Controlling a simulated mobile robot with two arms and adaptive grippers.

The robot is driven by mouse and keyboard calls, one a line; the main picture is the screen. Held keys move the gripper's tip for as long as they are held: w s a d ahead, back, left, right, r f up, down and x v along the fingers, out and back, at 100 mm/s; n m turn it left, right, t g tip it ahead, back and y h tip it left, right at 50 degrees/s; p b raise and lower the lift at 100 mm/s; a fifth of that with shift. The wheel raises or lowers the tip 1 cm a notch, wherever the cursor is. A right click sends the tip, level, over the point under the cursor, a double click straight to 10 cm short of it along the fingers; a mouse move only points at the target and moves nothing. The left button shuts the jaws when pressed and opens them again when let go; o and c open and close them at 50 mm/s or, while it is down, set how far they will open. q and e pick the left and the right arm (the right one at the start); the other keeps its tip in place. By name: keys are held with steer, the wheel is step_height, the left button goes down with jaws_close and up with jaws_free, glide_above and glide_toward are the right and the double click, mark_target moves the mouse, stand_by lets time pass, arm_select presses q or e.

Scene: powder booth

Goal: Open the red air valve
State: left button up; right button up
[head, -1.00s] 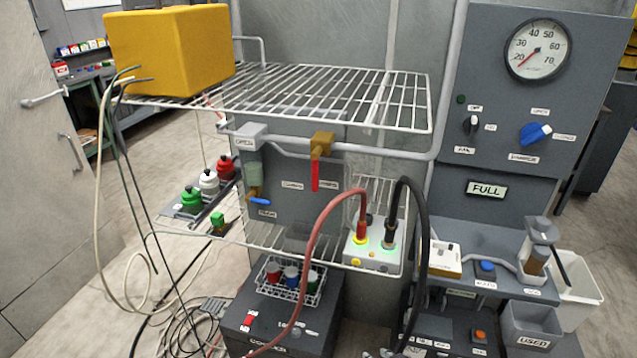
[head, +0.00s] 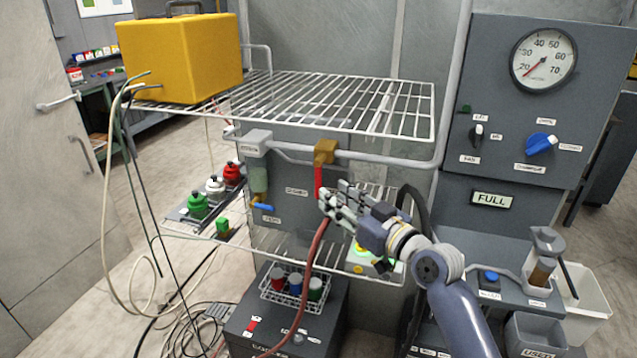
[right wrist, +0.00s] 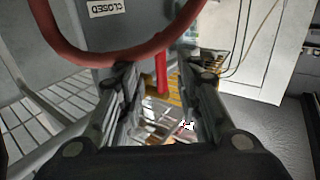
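The red air valve handle (head: 318,179) hangs straight down from a brass valve body (head: 326,151) on the grey pipe under the rack shelf. My right gripper (head: 332,196) is at the lower part of the handle, coming from the lower right. In the right wrist view the gripper (right wrist: 158,78) is open. Its fingers stand apart with the red handle (right wrist: 161,74) showing between them; I cannot tell whether either finger touches it. The fingers hide the handle's lower end in the head view. My left gripper is not in view.
A red hose (head: 306,283) runs close below the gripper and arcs across the right wrist view (right wrist: 120,58). A black hose (head: 418,215) stands behind my right arm. The wire shelf (head: 340,100) lies above. A gauge (head: 543,58) is at upper right.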

mark_target(320, 187)
steer(key=shift+p+x, duration=0.65)
steer(key=shift+x, duration=2.9)
steer(key=shift+c, duration=0.4)
steer(key=shift+f, duration=0.1)
jaws_close()
